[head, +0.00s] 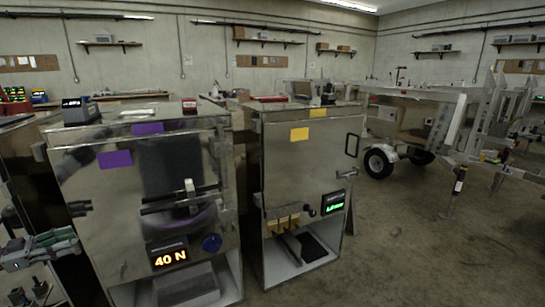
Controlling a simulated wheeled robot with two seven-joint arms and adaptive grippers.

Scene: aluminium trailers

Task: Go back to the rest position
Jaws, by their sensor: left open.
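My left gripper (62,243) is at the lower left edge of the head view, in front of the left side of a steel cabinet (90,235). It is open, and I see nothing between its fingers. It appears apart from the cabinet, though the exact gap is hard to tell. My right gripper is not in view.
The left cabinet has purple labels (115,159), a "40 N" display (169,257) and a lower opening. A second cabinet (305,170) with yellow labels and a green display stands right of it. An aluminium trailer (405,115) is further back right.

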